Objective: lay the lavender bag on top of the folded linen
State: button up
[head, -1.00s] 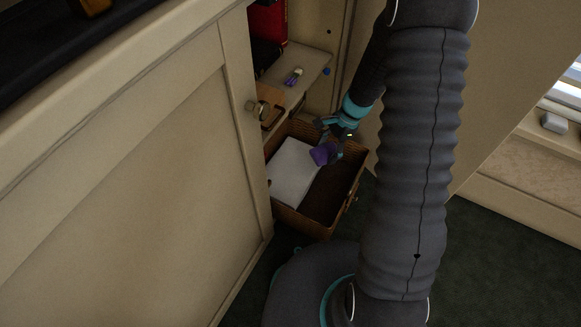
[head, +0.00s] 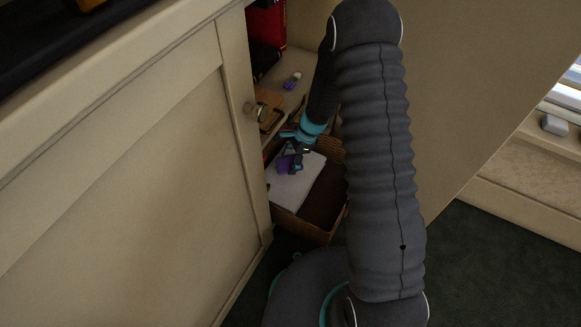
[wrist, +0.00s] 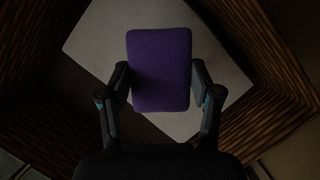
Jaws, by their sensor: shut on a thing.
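The purple lavender bag (wrist: 160,70) is held between the two fingers of my gripper (wrist: 159,88), which is shut on it. In the head view the bag (head: 284,164) and my gripper (head: 292,156) are over the white folded linen (head: 289,192). The linen lies in a brown woven basket (head: 301,228). In the wrist view the linen (wrist: 107,38) spreads behind the bag on several sides. I cannot tell whether the bag touches the linen. My arm hides part of the basket's right side.
The basket's right part is bare.

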jog(key=shift+f, duration=1.85)
jog(key=shift+b, duration=0.35)
jog(key=shift+f, duration=0.2)
jog(key=o, duration=1)
jog(key=shift+r, duration=0.1)
jog(key=shift+o, duration=0.2)
